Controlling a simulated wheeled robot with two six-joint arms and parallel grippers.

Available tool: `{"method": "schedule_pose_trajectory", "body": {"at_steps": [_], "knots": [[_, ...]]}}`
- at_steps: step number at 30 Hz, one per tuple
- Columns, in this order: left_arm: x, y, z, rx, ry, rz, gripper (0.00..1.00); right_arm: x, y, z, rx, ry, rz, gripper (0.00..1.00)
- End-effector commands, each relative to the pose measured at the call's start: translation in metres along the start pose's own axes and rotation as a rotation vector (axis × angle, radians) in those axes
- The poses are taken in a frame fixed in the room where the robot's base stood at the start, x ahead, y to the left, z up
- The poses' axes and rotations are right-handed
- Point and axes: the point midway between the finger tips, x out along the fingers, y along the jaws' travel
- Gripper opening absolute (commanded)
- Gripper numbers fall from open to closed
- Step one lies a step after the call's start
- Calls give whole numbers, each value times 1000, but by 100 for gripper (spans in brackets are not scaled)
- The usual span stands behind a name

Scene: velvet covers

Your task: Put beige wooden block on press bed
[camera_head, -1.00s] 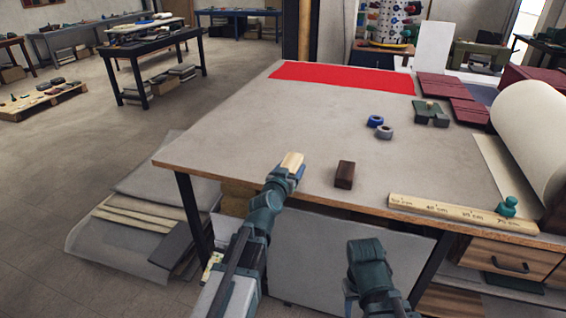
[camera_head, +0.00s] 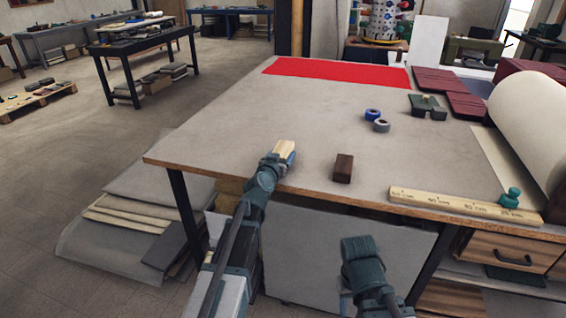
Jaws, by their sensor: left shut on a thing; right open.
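The beige wooden block (camera_head: 285,149) is held in my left gripper (camera_head: 277,160), which is shut on it at the near edge of the worktable (camera_head: 250,120). The block points up and away from the fingers, and its lower part is hidden by them. My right gripper (camera_head: 360,248) is open and empty, low in front of the table; its fingertips are hard to make out. A dark green fixture (camera_head: 428,108) with a small pale knob stands at the right back of the table. I cannot tell whether it is the press bed.
A dark brown block (camera_head: 343,168) stands right of my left gripper. Blue tape (camera_head: 372,115) and grey tape (camera_head: 382,126) lie beyond it. A wooden ruler (camera_head: 460,204) lies along the front right edge. A red sheet (camera_head: 335,74) covers the back. The table's left middle is clear.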

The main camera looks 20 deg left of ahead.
Motion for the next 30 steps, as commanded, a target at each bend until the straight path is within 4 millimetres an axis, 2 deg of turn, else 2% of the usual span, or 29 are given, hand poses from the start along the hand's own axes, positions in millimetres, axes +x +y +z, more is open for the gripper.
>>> {"method": "schedule_pose_trajectory", "body": {"at_steps": [1,10,15,16,18,21,30], "knots": [[1,-2,11,0,0,-1,6,11,-1,0,0,0,0,50],[0,-3,9,0,0,0,6,9,-1,0,0,0,0,50],[1,-3,14,0,0,0,6,14,-1,-1,0,0,0,50],[1,-3,14,0,0,0,70,14,-1,-1,0,0,0,50],[1,-3,13,0,0,0,83,13,-1,-1,0,0,0,50],[1,-3,13,0,0,0,98,13,-1,-1,0,0,0,50],[1,-3,13,0,0,0,98,13,-1,-1,0,0,0,50]]}}
